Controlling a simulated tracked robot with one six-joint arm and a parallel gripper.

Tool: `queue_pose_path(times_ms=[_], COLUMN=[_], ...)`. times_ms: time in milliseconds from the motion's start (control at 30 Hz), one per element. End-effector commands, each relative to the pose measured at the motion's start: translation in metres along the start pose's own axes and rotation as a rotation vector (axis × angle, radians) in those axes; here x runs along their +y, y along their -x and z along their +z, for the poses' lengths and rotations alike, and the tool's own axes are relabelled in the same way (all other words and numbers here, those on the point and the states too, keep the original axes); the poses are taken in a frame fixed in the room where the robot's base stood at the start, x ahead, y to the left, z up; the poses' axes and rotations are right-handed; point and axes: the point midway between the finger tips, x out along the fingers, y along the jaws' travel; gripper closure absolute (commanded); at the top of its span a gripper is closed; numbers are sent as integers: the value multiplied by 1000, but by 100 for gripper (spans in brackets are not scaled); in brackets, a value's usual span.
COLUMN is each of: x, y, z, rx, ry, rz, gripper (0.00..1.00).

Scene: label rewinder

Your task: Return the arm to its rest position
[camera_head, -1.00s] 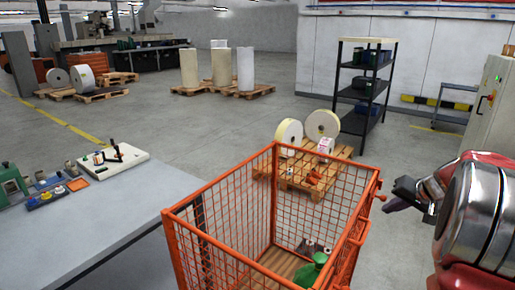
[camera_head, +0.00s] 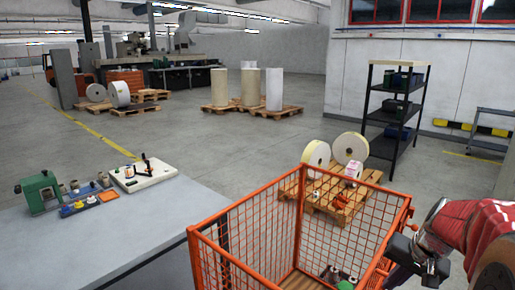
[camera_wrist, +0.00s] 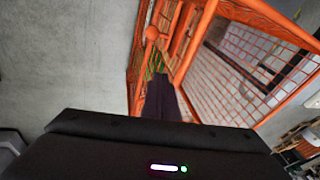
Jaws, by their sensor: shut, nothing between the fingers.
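My arm, red and silver, shows at the right edge of the head view. My gripper (camera_head: 383,274) is at the right side of the orange mesh cage (camera_head: 262,222), low beside its right rim. In the wrist view the dark gripper fingers (camera_wrist: 160,98) are together and hold nothing. The orange cage frame (camera_wrist: 196,52) is close beyond them. I cannot tell whether the gripper touches the cage.
A grey table (camera_head: 110,240) with a green device (camera_head: 38,192) and a white board (camera_head: 146,173) stands at left. A pallet (camera_head: 325,205) with rolls lies behind the cage. A black shelf (camera_head: 394,110) stands at right. The left middle floor is open.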

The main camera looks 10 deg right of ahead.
Motion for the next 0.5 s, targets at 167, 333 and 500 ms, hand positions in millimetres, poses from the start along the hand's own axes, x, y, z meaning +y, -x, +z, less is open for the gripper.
queue_pose_path(times_ms=[167,333,500], x=[-29,-49,-65], y=[13,23,34], z=[46,87,125], rx=[-12,-13,1], ry=[93,186,285], rz=[38,69,91], gripper=[100,100,100])
